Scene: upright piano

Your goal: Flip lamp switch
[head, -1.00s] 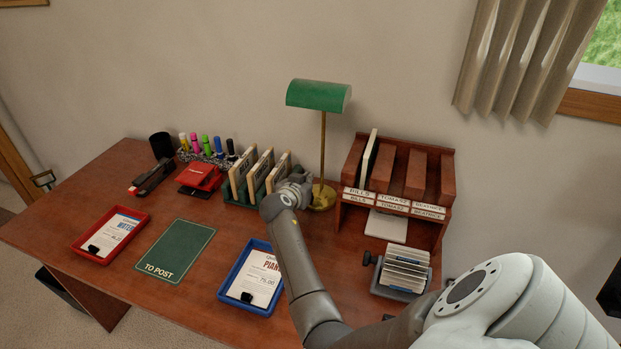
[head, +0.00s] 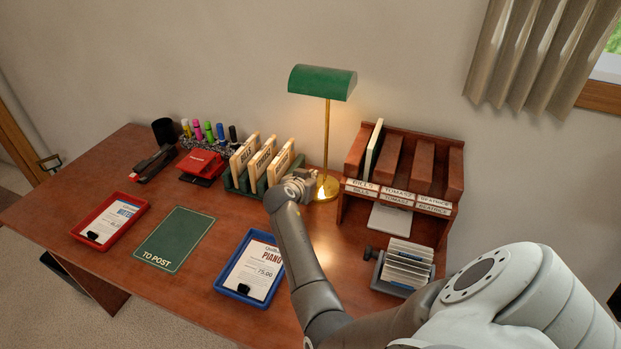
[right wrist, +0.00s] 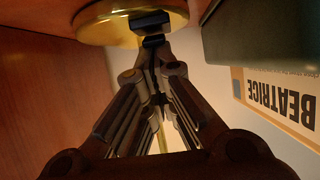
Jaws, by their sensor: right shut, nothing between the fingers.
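The desk lamp has a green shade (head: 322,82), a thin brass stem and a round brass base (head: 329,188). It stands at the back of the desk and now casts a warm glow on its base and the desk. My right gripper (head: 306,180) is at the left side of the base. In the right wrist view my gripper (right wrist: 152,44) is shut and empty, its tips at a dark switch (right wrist: 150,22) on the brass base (right wrist: 105,22). I cannot tell whether the tips touch the switch. My left gripper is not in view.
A green card rack (head: 236,184) stands close to the left of my right gripper. A wooden sorter (head: 450,208) is right of the lamp. A blue tray (head: 222,286), a green mat (head: 175,238) and a red tray (head: 80,234) lie along the front.

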